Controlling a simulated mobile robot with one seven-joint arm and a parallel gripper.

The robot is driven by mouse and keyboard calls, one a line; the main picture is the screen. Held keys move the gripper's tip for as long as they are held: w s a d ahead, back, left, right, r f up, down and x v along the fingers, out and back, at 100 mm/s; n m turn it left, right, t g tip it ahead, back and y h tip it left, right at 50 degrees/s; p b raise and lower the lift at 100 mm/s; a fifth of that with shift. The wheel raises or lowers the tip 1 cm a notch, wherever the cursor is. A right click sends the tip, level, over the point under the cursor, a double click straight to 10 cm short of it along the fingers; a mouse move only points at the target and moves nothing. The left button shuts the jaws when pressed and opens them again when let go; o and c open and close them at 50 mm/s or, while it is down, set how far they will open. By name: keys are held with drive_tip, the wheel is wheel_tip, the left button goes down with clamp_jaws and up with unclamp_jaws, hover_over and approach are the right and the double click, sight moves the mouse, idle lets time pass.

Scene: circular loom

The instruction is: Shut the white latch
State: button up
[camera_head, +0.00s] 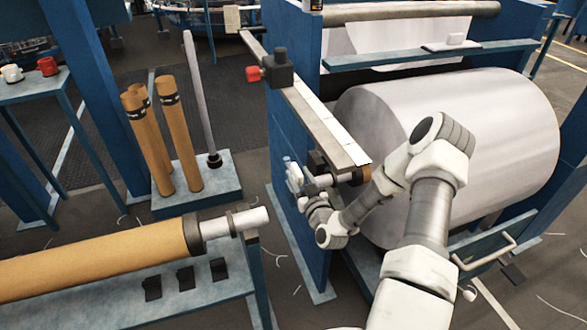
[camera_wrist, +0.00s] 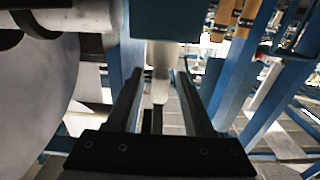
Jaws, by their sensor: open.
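The white latch (camera_wrist: 160,75) shows in the wrist view as a pale, rounded bar hanging in the gap between my two dark fingers. My gripper (camera_wrist: 158,92) is open, with one finger on each side of the latch. I cannot tell whether either finger touches it. In the head view, a small white part (camera_head: 293,176), apparently the latch, sits on the blue frame post at the end of the roller shaft. My gripper is close beside it there and largely hidden by my wrist.
A large white roll (camera_head: 490,130) fills the blue loom frame on the right. A horizontal brown roll (camera_head: 100,258) lies on a blue stand at lower left. Upright brown tubes (camera_head: 180,135) stand on a low platform. A red-ended black box (camera_head: 277,70) tops the rail.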

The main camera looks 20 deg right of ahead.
sight(293, 166)
drive_tip(key=shift+w+b, duration=0.3)
drive_tip(key=shift+w, duration=2.05)
clamp_jaws()
